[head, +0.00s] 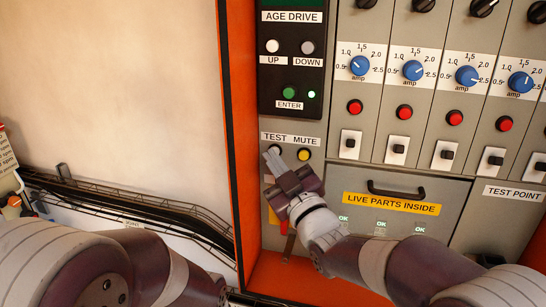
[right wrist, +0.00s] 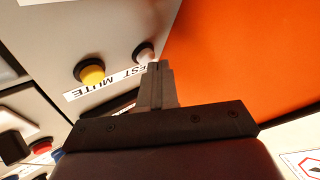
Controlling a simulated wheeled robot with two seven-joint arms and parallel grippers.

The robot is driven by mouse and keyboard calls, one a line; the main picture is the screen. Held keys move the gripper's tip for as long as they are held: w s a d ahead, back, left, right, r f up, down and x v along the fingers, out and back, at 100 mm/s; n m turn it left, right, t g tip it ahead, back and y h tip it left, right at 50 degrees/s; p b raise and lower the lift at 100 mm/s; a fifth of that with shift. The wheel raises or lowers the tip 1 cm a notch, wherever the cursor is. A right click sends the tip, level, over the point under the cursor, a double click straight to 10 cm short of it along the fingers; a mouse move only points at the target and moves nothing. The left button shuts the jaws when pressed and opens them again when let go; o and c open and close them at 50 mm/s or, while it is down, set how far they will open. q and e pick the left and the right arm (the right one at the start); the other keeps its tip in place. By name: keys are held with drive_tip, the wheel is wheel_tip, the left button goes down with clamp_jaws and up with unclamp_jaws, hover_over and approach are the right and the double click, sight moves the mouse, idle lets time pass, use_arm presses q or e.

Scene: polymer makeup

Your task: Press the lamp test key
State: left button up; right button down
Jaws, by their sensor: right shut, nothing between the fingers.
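The TEST MUTE label (head: 290,138) is on the grey panel at the left of the cabinet. The test key, a pale round button (right wrist: 145,53), shows in the right wrist view right at the tip of my fingers. In the head view it is mostly hidden behind my fingers. The yellow mute key (head: 304,154) is just right of it, and it also shows in the right wrist view (right wrist: 91,74). My right gripper (head: 271,158) is shut and empty, its fingertips at the test key. I cannot tell whether they touch it. My left gripper is out of view.
Red buttons (head: 355,107), blue knobs (head: 360,66) and switches are to the right. A drawer handle (head: 396,190) sticks out below. The orange cabinet edge (head: 238,150) is close on the left.

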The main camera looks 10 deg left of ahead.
drive_tip(key=shift+s, duration=0.1)
drive_tip(key=s+b, duration=0.4)
drive_tip(key=s, duration=0.2)
drive_tip(key=shift+a, duration=0.1)
idle(0.6)
